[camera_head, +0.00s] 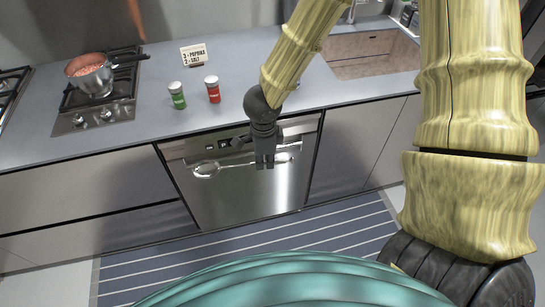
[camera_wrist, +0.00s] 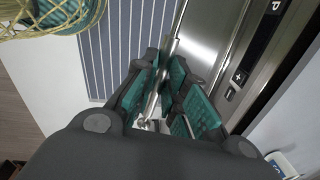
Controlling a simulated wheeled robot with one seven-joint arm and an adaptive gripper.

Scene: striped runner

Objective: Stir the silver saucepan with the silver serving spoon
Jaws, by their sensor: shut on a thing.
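My gripper (camera_head: 264,162) hangs in front of the dishwasher, shut on the silver serving spoon (camera_head: 206,169). The spoon lies roughly level, with its bowl out to the left and its handle passing through the fingers to the right. In the wrist view, the teal-padded fingers (camera_wrist: 172,95) close around the spoon's shaft (camera_wrist: 151,104). The silver saucepan (camera_head: 97,87) sits on the hob at the far left, well apart from my gripper. It has a coppery inside, a dark handle pointing right and reddish contents.
The hob (camera_head: 100,115) is set into the grey counter (camera_head: 150,100). A green-labelled shaker (camera_head: 177,97), a red shaker (camera_head: 213,90) and a small sign (camera_head: 194,55) stand between saucepan and arm. The dishwasher (camera_head: 245,195) is below; a sink (camera_head: 365,50) is at right.

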